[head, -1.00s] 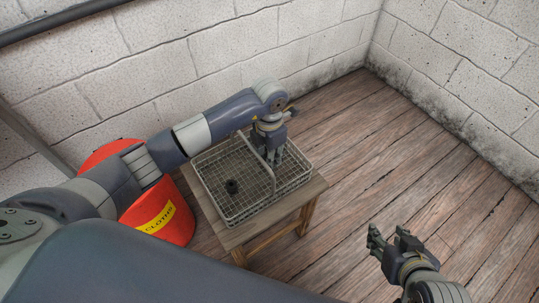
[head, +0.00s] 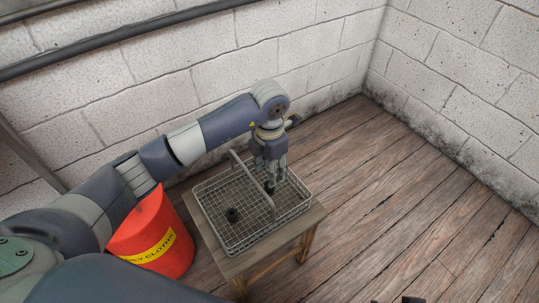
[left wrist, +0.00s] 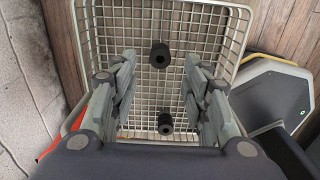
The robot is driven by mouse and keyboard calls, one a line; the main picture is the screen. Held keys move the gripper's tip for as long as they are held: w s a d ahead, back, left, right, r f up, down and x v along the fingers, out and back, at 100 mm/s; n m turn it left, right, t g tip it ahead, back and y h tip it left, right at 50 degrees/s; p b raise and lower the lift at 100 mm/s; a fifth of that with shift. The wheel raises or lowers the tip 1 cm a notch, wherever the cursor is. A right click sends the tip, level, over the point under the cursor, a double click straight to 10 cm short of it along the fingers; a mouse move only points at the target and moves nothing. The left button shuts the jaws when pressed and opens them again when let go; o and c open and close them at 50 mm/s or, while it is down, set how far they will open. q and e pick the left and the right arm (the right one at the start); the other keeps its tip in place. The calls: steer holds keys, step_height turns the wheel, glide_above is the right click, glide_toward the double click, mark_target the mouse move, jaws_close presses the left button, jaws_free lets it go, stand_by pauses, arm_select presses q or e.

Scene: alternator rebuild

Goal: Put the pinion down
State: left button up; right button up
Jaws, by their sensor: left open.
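My left gripper (head: 270,180) points down into the right part of a wire basket (head: 236,247). Its jaws are open, one finger on each side of a small dark cylinder, the pinion (head: 269,187). In the left wrist view the pinion (left wrist: 159,55) lies between the spread fingertips (left wrist: 160,58), with gaps on both sides. It appears to rest on the mesh floor. A second dark cylindrical part (head: 232,214) stands in the basket's left part; it also shows in the left wrist view (left wrist: 165,123). Only dark tips of my right gripper (head: 411,300) show at the bottom edge.
The basket has a raised handle across its middle, close to my left gripper. It stands on a small wooden stool (head: 312,216). A red bucket (head: 155,232) labelled for cloths stands to the left. Block walls lie behind; the plank floor at right is clear.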

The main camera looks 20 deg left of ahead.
arm_select(q)
step_height(320, 180, up, 5)
steer(key=shift+f+p, duration=0.2)
steer(key=shift+p, duration=0.1)
steer(key=shift+s+d+f, duration=0.1)
stand_by(0.3)
